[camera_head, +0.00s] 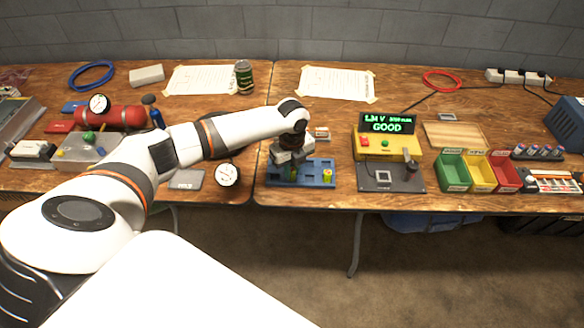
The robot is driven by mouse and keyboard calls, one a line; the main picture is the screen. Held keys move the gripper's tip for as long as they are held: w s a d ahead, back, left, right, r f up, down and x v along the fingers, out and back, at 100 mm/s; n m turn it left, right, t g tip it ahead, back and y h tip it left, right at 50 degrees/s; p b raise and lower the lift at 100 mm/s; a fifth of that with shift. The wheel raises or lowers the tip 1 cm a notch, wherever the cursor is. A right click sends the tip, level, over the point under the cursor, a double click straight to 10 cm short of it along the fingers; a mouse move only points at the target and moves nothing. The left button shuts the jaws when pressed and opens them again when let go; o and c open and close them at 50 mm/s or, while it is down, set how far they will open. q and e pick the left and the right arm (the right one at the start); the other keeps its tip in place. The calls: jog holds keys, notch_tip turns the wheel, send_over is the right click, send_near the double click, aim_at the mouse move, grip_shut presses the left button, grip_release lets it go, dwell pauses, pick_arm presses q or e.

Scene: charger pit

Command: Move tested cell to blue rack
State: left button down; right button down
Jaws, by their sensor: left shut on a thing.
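The blue rack (312,182) lies on the front edge of the wooden workbench, in the middle of the view. My left gripper (290,171) is over the left part of the rack, pointing down and shut on a cell. The gripper hides most of this cell, so I cannot tell whether it is seated in a slot. My right gripper is not in view.
Green (453,172), yellow (480,174) and red (505,174) bins stand right of the tester, with several cells (538,152) beyond. A round gauge (228,175) lies left of the rack. A wooden board (454,135) lies behind the bins.

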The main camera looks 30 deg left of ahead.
pick_arm(q)
jog(key=shift+f, duration=0.3)
dwell(0.4)
jog(key=c, duration=1.2)
grip_release()
jog(key=shift+r, duration=0.15)
jog(key=shift+r+p, duration=3.4)
jog(key=shift+p, duration=0.4)
